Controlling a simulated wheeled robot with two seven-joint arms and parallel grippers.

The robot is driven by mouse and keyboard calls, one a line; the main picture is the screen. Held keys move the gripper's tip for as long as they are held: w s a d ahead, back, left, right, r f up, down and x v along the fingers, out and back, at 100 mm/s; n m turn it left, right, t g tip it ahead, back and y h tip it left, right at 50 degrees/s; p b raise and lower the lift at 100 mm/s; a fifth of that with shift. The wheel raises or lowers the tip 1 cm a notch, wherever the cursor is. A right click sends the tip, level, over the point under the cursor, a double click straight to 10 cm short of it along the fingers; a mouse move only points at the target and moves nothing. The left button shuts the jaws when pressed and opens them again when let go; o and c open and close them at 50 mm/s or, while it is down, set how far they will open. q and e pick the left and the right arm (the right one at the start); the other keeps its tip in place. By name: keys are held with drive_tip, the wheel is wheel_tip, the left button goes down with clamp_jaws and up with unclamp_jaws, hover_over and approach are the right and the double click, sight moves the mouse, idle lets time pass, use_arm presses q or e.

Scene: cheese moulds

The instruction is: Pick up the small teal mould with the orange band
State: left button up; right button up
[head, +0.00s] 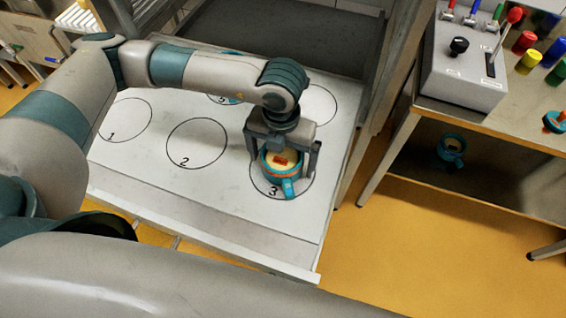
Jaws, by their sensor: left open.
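A small teal mould with an orange band (289,187) stands upright in circle 3 on the white board. Its top shows a pale yellow inside with a small orange-red mark, and a teal handle points to the front. My left gripper (282,172) is above it and open, pointing down, with one finger on each side of the mould. I cannot tell whether the fingers touch it. My right gripper is not in view.
The white board (225,208) has numbered circles; 1 and 2 are empty. Another teal item (231,100) is partly hidden behind my left arm near circle 5. A teal mould (451,148) stands on the right bench's lower shelf. A control box (462,78) stands on top.

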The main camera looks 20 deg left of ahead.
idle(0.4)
use_arm(q)
drive_tip(key=c, duration=1.2)
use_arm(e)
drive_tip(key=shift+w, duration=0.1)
use_arm(q)
drive_tip(key=shift+r, duration=0.25)
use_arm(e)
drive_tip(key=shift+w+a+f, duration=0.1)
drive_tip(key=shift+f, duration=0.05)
use_arm(q)
drive_tip(key=shift+r, duration=0.2)
drive_tip(key=r+b, duration=0.2)
drive_tip(key=r, duration=0.1)
drive_tip(key=shift+w+d+r, duration=0.15)
drive_tip(key=shift+w+d, duration=0.05)
drive_tip(key=w+d+r+b, duration=0.4)
drive_tip(key=w+d+r, duration=0.2)
drive_tip(key=w, duration=0.3)
drive_tip(key=shift+w+r, duration=0.2)
drive_tip(key=shift+r, duration=0.25)
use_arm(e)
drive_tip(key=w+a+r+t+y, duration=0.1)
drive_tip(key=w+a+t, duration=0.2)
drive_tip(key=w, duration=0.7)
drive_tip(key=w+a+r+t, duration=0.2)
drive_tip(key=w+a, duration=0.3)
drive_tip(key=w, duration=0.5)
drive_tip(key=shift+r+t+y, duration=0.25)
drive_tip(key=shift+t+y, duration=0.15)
